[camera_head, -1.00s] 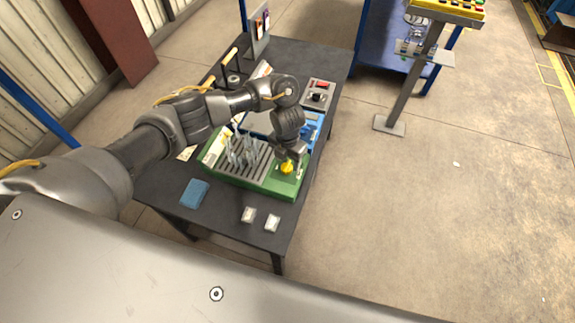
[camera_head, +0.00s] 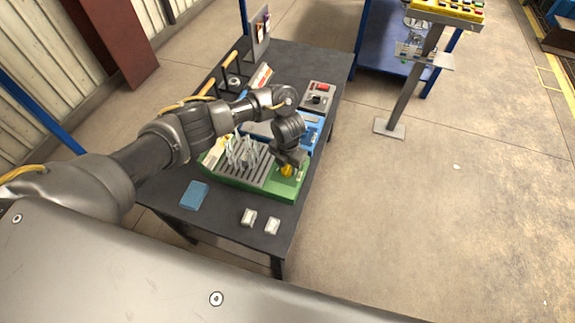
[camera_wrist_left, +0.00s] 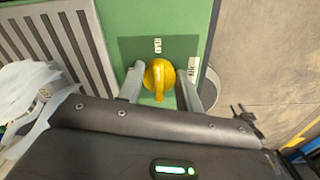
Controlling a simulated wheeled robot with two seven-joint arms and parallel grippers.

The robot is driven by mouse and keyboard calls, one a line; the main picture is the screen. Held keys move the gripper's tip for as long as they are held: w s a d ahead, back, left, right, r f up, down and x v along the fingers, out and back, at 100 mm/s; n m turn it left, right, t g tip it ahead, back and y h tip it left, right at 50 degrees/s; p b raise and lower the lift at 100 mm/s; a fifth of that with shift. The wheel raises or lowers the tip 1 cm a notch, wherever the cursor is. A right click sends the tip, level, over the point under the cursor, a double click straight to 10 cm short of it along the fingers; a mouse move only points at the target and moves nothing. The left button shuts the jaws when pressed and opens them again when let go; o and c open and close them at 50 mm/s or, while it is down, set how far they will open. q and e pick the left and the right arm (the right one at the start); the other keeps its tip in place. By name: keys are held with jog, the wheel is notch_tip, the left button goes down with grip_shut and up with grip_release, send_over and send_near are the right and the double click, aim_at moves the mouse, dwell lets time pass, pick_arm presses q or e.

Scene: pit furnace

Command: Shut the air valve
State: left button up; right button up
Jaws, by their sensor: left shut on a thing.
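The air valve is a yellow knob (camera_head: 287,170) on the right end of a green box (camera_head: 224,180) with a slatted top, on a dark table. In the left wrist view the yellow knob (camera_wrist_left: 159,77) shows from above, its handle ridge pointing toward the gripper's palm, with small labels beyond it and to its right. My left gripper (camera_head: 287,166) is over the knob. In the left wrist view its two fingers (camera_wrist_left: 160,85) are on either side of the knob, shut on it. My right gripper is not in view.
Grey-white pieces (camera_head: 240,152) stand on the slatted top. A blue cloth-like item (camera_head: 194,195) and two small white blocks (camera_head: 260,220) lie at the table's near edge. A grey control box (camera_head: 318,96) sits farther back. A yellow button panel (camera_head: 447,10) stands on a post.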

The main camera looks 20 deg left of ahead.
pick_arm(q)
jog(key=shift+n, duration=0.4)
jog(key=n+p, duration=0.1)
jog(key=n, duration=0.2)
jog(key=shift+r+n, duration=0.15)
jog(key=shift+n, duration=0.25)
jog(key=n+p, duration=0.2)
jog(key=n, duration=0.2)
jog(key=shift+a+n, duration=0.15)
jog(key=shift+n, duration=0.15)
jog(key=n+p, duration=0.3)
jog(key=n, duration=0.2)
jog(key=shift+s+a, duration=0.1)
jog(key=shift+n+p, duration=0.9)
jog(key=shift+n, duration=1)
jog(key=o, duration=1)
